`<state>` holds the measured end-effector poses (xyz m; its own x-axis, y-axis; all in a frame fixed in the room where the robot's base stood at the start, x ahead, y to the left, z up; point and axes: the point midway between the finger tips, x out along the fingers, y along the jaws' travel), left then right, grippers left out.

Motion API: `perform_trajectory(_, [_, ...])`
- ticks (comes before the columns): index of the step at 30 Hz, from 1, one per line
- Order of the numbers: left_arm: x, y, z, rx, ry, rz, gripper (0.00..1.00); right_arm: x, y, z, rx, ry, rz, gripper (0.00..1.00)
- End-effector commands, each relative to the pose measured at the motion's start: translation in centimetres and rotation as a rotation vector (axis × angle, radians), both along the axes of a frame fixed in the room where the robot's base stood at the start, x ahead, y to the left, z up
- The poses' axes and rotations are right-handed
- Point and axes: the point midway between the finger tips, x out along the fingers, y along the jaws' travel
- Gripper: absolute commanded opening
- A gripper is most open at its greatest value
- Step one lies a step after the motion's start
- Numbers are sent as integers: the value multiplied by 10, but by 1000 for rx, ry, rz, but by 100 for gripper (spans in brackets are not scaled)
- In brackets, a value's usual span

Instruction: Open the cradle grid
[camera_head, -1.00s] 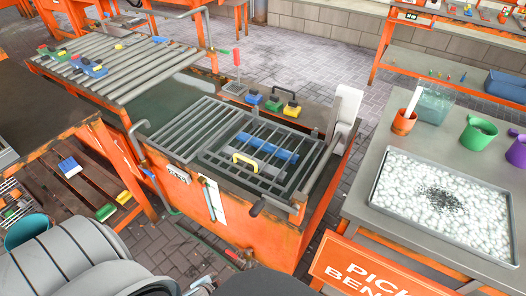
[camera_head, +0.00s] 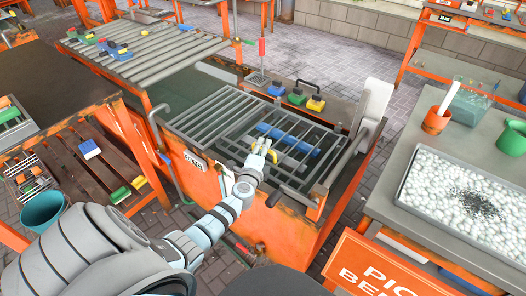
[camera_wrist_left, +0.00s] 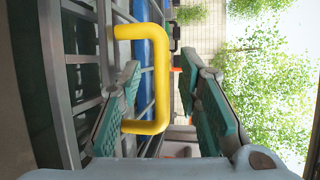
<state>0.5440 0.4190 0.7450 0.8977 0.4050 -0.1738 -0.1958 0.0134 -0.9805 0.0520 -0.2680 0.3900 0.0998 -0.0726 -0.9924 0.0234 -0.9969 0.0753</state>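The cradle grid (camera_head: 329,161) is a grey barred panel lying flat on top of the orange tank (camera_head: 285,222). Its yellow handle (camera_head: 273,157) is partly hidden by my left gripper in the head view. My left gripper (camera_head: 264,146) is at the handle. In the left wrist view, the handle (camera_wrist_left: 155,78) is a thick yellow loop close ahead. My green-padded fingers (camera_wrist_left: 170,105) are spread apart there, with part of the loop showing between them. One finger overlaps the loop's opening; I cannot tell whether the fingers touch it. My right gripper is not in view.
A blue object (camera_head: 283,137) shows beneath the grid bars. Small coloured blocks and a black handle stand on the shelf (camera_head: 330,116) behind the tank. A bench with a tray of white pieces (camera_head: 408,207) is further right.

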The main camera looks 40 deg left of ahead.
Motion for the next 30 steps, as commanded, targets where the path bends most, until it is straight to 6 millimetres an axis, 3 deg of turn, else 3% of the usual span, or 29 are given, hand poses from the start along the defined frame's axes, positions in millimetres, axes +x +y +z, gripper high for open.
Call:
perform_trajectory(11, [9, 4, -1, -2, 0, 0, 31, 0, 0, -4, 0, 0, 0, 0])
perform_trajectory(18, [9, 4, -1, -2, 0, 0, 0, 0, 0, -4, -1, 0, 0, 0])
perform_trajectory(30, [9, 5, 2, -3, 6, 2, 0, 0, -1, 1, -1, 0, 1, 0])
